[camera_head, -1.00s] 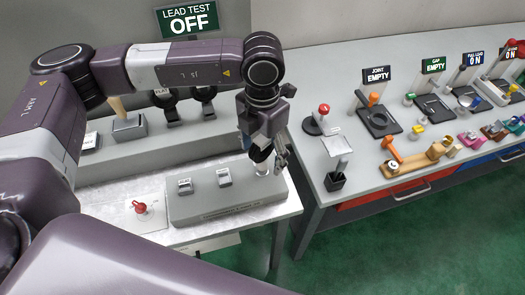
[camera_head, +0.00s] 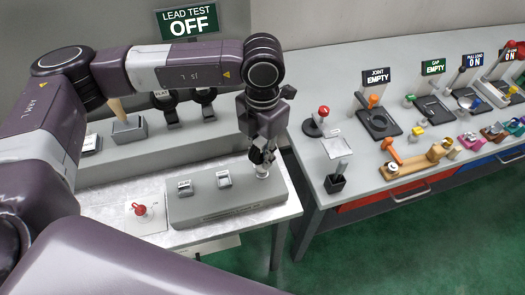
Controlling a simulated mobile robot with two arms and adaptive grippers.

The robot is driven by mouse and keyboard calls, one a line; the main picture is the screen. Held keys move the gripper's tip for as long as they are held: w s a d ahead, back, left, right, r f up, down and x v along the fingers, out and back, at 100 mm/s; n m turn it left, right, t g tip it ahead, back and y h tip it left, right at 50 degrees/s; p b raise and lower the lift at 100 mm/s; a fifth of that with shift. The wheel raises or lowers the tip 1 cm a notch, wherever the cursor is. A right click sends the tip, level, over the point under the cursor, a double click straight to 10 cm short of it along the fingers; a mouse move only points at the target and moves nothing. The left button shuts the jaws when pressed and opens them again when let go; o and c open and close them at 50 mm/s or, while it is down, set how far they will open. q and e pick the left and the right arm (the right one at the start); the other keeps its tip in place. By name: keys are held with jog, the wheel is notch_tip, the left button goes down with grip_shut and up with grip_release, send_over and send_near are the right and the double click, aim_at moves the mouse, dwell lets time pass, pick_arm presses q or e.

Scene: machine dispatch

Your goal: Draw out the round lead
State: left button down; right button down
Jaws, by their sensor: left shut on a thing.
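My left gripper (camera_head: 262,158) reaches down over the right end of a grey block (camera_head: 225,208) on the light table. Its fingers are shut on the top of a small pale round piece, which I take to be the round lead (camera_head: 262,171). The piece stands at the block's right end, and the fingers hide its upper part. Two small labelled pieces, the left one (camera_head: 184,187) and the middle one (camera_head: 224,179), stand on the same block. A sign (camera_head: 188,22) above reads LEAD TEST OFF. My right gripper is not in view.
A red knob (camera_head: 140,209) sits on a white plate left of the block. A raised grey shelf behind holds a wooden-handled tool (camera_head: 117,108) and dark round fixtures. The right bench (camera_head: 340,200) carries a black cup (camera_head: 335,183), several stations and signs.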

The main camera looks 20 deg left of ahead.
aim_at(262, 140)
pick_arm(q)
jog(key=shift+r+p, duration=0.7)
jog(key=shift+r, duration=1.4)
jog(key=shift+r+p, duration=1.05)
jog(key=shift+r, duration=1.75)
